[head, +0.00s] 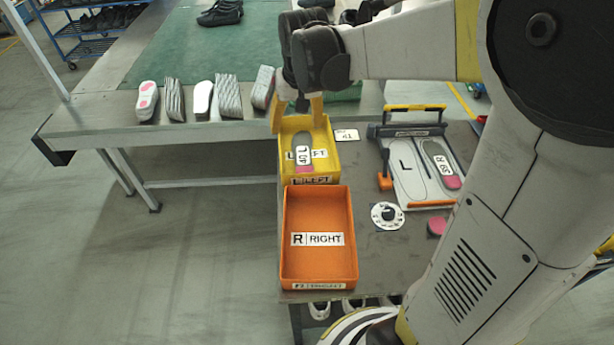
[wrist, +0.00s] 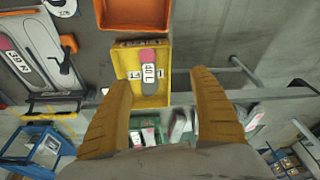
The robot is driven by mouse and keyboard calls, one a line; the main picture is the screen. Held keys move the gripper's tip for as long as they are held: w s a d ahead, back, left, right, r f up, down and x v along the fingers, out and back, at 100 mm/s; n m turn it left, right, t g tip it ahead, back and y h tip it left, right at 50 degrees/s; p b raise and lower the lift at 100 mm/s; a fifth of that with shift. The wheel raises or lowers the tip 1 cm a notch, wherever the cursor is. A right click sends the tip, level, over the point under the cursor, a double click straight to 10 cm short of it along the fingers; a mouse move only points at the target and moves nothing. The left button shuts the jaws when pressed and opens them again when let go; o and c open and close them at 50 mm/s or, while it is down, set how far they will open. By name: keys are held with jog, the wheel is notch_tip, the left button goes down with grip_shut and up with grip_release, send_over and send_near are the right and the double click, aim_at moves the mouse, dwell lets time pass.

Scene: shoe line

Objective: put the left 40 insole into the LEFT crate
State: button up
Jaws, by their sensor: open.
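The grey insole with a pink end and a "40 L" label (head: 303,153) lies in the yellow LEFT crate (head: 327,172). It also shows inside that crate in the wrist view (wrist: 150,78). My gripper (head: 297,112) is over the back end of the yellow crate, with its fingers wide apart. In the wrist view my open gripper (wrist: 161,83) has nothing between its fingers, and the insole lies beyond the fingertips. In the head view the arm hides part of the crate's back.
An orange RIGHT crate (head: 318,267) stands empty in front of the yellow one. A fixture (head: 405,186) with a "39 R" insole (head: 438,160) stands to the right. A round dial (head: 387,215) lies nearby. Several insole bundles (head: 228,96) line the bench at left.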

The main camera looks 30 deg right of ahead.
jog(key=s+a+r+n+t, duration=0.1)
jog(key=s+a+t, duration=0.1)
jog(key=s, duration=0.7)
jog(key=s+a+r+n+t, duration=0.1)
jog(key=s+a, duration=0.3)
jog(key=s, duration=0.5)
jog(key=shift+s+a+t, duration=0.15)
jog(key=shift+s+t, duration=0.1)
jog(key=shift+t, duration=0.35)
jog(key=shift+r, duration=0.1)
